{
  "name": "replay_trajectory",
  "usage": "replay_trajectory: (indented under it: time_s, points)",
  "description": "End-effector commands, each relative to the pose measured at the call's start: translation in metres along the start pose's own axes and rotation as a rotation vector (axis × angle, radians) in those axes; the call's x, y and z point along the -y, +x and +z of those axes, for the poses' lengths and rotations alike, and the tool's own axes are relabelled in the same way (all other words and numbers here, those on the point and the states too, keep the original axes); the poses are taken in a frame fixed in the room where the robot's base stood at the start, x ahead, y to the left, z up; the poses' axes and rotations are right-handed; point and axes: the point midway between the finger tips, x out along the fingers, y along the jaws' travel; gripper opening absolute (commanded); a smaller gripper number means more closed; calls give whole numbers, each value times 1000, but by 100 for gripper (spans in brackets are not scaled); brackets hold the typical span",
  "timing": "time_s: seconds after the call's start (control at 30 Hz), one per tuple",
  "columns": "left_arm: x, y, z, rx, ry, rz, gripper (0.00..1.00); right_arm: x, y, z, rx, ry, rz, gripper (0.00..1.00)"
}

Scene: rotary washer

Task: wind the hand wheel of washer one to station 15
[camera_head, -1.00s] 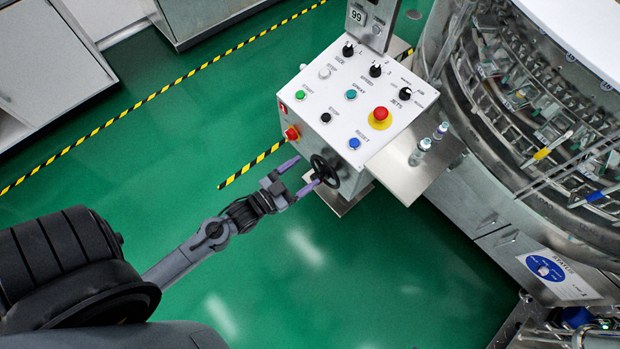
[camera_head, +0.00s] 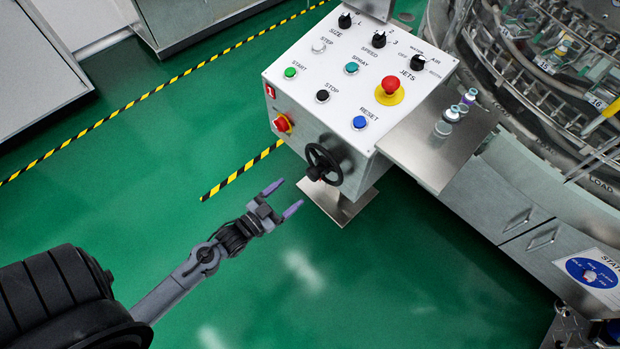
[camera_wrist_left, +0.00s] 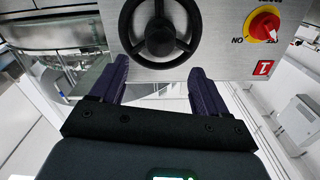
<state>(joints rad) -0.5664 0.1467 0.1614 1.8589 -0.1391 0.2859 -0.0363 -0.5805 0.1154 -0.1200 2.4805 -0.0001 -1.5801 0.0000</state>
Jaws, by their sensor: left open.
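The black hand wheel (camera_head: 323,164) sits on the front face of the control box (camera_head: 345,125), below the STOP and RESET buttons. It also shows at the top of the left wrist view (camera_wrist_left: 160,42), with spokes and a round hub. My left gripper (camera_head: 284,197) is open and empty, its purple fingertips apart. It is to the lower left of the wheel in the head view and not touching it. In the left wrist view the two fingers (camera_wrist_left: 157,82) point toward the wheel's lower part. My right gripper is not in view. The station numbers 15 and 16 show on the washer (camera_head: 548,66).
A red and yellow switch (camera_head: 282,123) is left of the wheel; it also shows in the wrist view (camera_wrist_left: 264,24). A steel shelf (camera_head: 425,150) with small vials (camera_head: 447,120) juts out right of the box. Green floor around my left gripper is free.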

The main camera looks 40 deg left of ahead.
Motion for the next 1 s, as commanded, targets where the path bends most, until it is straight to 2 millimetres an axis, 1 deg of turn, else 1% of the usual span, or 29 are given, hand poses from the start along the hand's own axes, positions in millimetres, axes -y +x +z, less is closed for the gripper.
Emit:
replay_trajectory:
  time_s: [0.03, 0.3, 0.5, 0.7, 1.0]
  points:
    - [0, 8, 1, -4, 0, 0, 75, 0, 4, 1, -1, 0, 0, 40]
    - [-1, 51, 2, -4, 0, 0, 75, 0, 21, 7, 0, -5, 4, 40]
    - [-1, 78, 1, -3, 0, 1, 75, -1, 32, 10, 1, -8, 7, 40]
    - [0, 93, 0, -1, 0, 0, 75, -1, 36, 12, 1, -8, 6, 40]
    - [0, 96, -1, 0, 0, 1, 75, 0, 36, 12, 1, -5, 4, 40]
